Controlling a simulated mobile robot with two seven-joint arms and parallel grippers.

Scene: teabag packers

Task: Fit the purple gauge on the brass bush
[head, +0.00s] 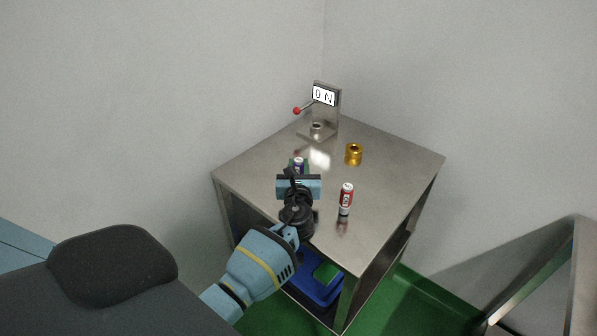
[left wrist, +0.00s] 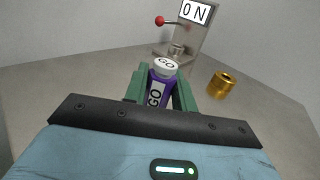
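The purple gauge (head: 298,161) has a white top marked GO. It stands upright between the green fingers of my left gripper (head: 298,168), at the left side of the metal table. In the left wrist view the gauge (left wrist: 160,88) has a finger close against each side, and the left gripper (left wrist: 160,92) looks shut on it. I cannot tell whether its lower end touches the table; it is hidden. The brass bush (head: 353,154) stands apart to the right, toward the back; it also shows in the left wrist view (left wrist: 221,84). My right gripper is not in view.
A red and white gauge (head: 346,197) stands upright near the front right of the table (head: 390,190). A metal stand with an ON sign (head: 325,96) and a red-knobbed lever (head: 297,111) is at the back corner. A blue bin (head: 316,284) sits below.

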